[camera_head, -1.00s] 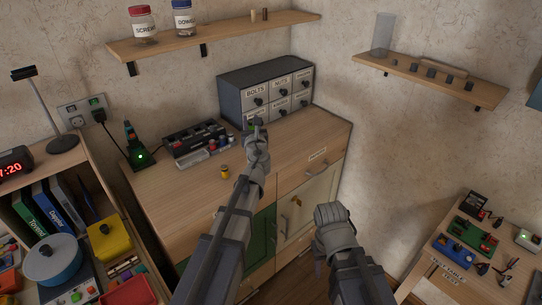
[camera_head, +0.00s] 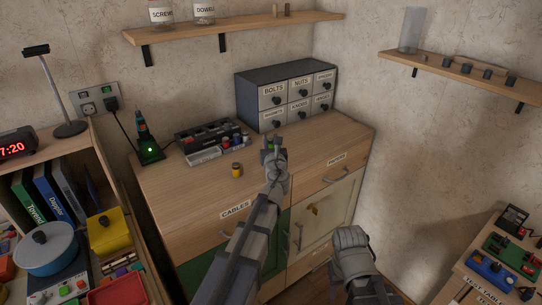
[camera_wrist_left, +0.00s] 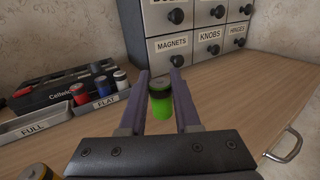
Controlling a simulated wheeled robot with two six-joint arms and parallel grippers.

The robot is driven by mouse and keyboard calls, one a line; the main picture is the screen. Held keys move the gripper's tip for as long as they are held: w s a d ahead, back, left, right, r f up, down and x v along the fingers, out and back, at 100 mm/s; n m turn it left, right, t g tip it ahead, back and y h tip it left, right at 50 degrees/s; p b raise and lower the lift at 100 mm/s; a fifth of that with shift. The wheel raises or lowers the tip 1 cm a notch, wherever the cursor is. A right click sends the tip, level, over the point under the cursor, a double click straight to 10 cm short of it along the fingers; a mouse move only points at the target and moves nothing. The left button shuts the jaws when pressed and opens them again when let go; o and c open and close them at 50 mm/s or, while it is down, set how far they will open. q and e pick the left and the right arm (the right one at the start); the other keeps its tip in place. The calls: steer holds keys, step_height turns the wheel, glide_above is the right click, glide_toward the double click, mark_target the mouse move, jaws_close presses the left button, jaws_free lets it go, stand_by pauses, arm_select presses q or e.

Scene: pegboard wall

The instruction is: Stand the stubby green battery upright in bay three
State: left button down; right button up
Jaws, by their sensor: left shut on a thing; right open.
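The stubby green battery (camera_wrist_left: 160,101), with a dark top end, is upright between the fingers of my left gripper (camera_wrist_left: 162,88). In the head view my left gripper (camera_head: 271,147) holds the green battery (camera_head: 267,143) above the cabinet top, in front of the drawer unit and right of the battery holder. The black battery holder (camera_head: 190,132) stands at the back of the cabinet top; the wrist view shows its lettered front (camera_wrist_left: 62,94). Its bay numbers are not readable. My right gripper (camera_head: 350,240) is open and empty, low in front of the cabinet.
Trays marked FULL (camera_wrist_left: 35,127) and FLAT (camera_wrist_left: 104,106) lie before the holder, with red, blue and dark batteries nearby. A yellow battery (camera_head: 236,170) stands on the cabinet top. The drawer unit (camera_head: 285,95) is behind my left gripper. A green-lit charger (camera_head: 148,148) stands left.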

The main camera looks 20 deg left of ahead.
arm_select(q)
step_height(320, 180, down, 4)
steer(key=b, duration=0.3)
steer(key=shift+r+b, duration=0.2)
steer(key=shift+b, duration=0.15)
steer(key=shift+f, duration=0.15)
steer(key=c, duration=0.6)
jaws_free()
